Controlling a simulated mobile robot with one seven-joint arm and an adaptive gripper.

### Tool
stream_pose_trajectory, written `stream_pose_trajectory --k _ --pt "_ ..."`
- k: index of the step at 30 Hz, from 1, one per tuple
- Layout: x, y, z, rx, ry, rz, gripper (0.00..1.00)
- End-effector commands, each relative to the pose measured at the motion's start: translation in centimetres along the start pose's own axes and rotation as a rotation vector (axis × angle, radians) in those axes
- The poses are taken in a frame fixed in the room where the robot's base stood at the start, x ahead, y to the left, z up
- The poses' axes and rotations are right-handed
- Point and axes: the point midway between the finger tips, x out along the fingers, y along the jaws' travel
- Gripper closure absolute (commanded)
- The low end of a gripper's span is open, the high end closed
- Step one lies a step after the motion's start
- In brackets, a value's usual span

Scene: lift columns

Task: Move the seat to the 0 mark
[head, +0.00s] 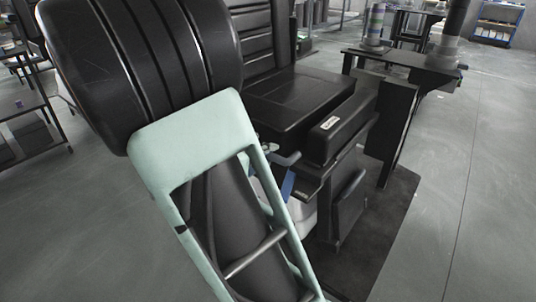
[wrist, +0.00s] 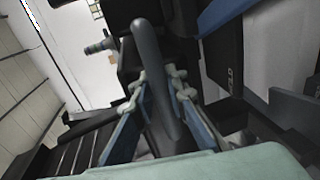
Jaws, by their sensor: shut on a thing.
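The black seat (head: 290,97) has a flat cushion, a ribbed backrest (head: 250,45) and a thick side armrest (head: 345,125) with a small white label. My gripper (head: 284,178) is beside the seat's near side, below the armrest, mostly hidden behind my mint-green arm link. In the wrist view my gripper (wrist: 160,95) has its blue fingers on either side of a dark grey rounded lever (wrist: 150,55) and is shut on it. The 0 mark and any scale are not readable in either view.
A black side table (head: 405,62) with a striped cylinder (head: 374,22) stands beyond the seat. A dark mat (head: 385,235) lies under the seat. A dark shelf (head: 30,125) is at the left. Open grey floor (head: 480,190) lies at the right.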

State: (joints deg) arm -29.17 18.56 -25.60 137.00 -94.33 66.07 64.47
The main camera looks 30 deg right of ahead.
Motion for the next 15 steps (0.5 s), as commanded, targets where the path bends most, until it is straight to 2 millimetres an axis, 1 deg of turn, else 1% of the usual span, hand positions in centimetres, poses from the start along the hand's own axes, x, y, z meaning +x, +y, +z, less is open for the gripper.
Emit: stream_pose_trajectory --k 1,5,6,10,15 --pt "0.27 0.04 0.74 -0.001 -0.018 0.002 1.0" --pt "0.29 0.04 0.82 -0.001 -0.021 0.002 1.0" --pt "0.3 0.04 0.82 -0.001 -0.021 0.002 0.83" --pt "0.23 0.04 0.63 -0.001 -0.016 0.002 0.68" --pt "0.15 0.02 0.43 -0.001 -0.011 0.001 0.68"
